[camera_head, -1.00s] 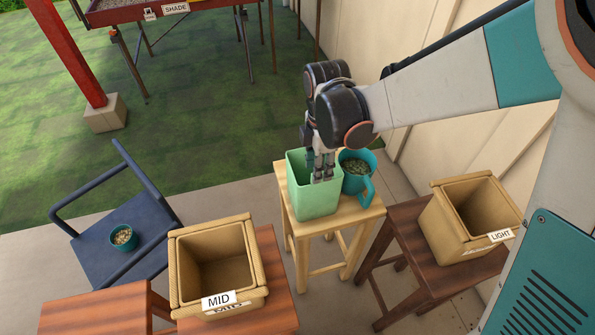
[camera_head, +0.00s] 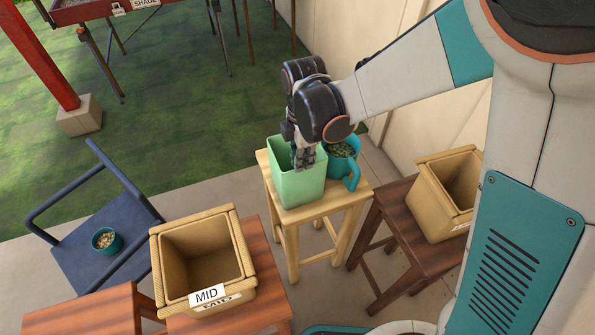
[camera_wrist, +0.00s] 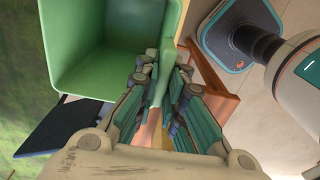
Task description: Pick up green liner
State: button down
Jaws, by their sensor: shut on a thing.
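The green liner (camera_head: 300,186) is a pale green open box standing upright on a small light wooden stool (camera_head: 318,212). My gripper (camera_head: 304,163) comes down from above at its right side. In the wrist view the green liner (camera_wrist: 75,75) fills the upper left, and my gripper (camera_wrist: 160,95) is shut on one of its walls, with a finger on each side. The liner's inside looks empty in the wrist view. I cannot tell whether its base is touching the stool or just clear of it.
A teal mug (camera_head: 343,167) of beans stands close right of the liner. Wicker bins marked MID (camera_head: 204,262) and LIGHT (camera_head: 450,192) stand on brown stools either side. A blue chair (camera_head: 92,215) holds a small teal cup (camera_head: 106,241). A wall is behind.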

notch_tip(320, 180, up, 20)
jog(key=p, duration=1.3)
